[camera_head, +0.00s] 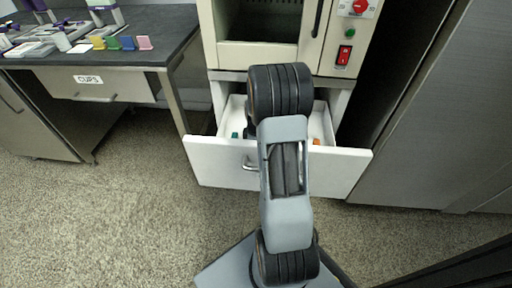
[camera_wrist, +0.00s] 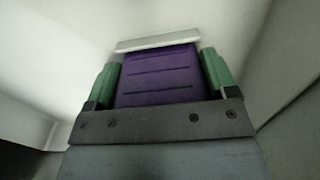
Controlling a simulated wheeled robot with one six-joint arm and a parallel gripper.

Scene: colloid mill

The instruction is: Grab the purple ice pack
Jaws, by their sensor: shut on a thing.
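The purple ice pack (camera_wrist: 160,78) fills the space between my gripper's two green fingers in the wrist view. It has ridges across its face and a pale grey strip at its far end. My gripper (camera_wrist: 160,80) is shut on it, with a finger against each side. White surfaces surround it in that view. In the head view my arm hides the gripper and the ice pack, above the open white drawer (camera_head: 217,164).
The drawer is pulled out under a cream cabinet (camera_head: 268,55) with a red switch. Small teal and orange things (camera_head: 316,141) show inside it. A dark-topped table (camera_head: 150,50) with a drawer labelled CUPS stands at left. Grey cabinets (camera_head: 420,120) stand at right. Floor at left is clear.

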